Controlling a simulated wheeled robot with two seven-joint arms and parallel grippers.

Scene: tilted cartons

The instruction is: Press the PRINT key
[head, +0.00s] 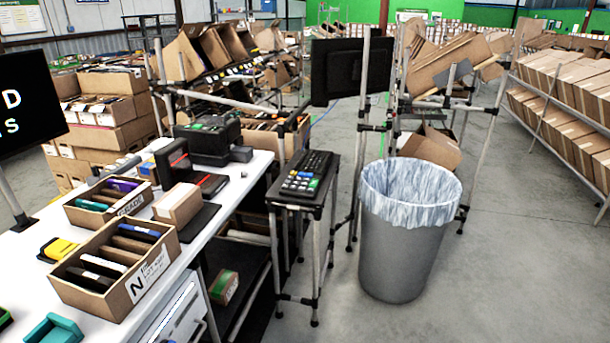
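The key labels are too small to read, so I cannot tell which one is PRINT. A black keyboard (318,160) lies just behind the keypad. Neither of my grippers is in view.
A grey bin (400,255) with a clear liner stands right of the small stand (326,200). A white table (225,190) with open cartons (130,275) is on the left. A black monitor (350,72) stands behind the keypad. Floor at right is clear.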

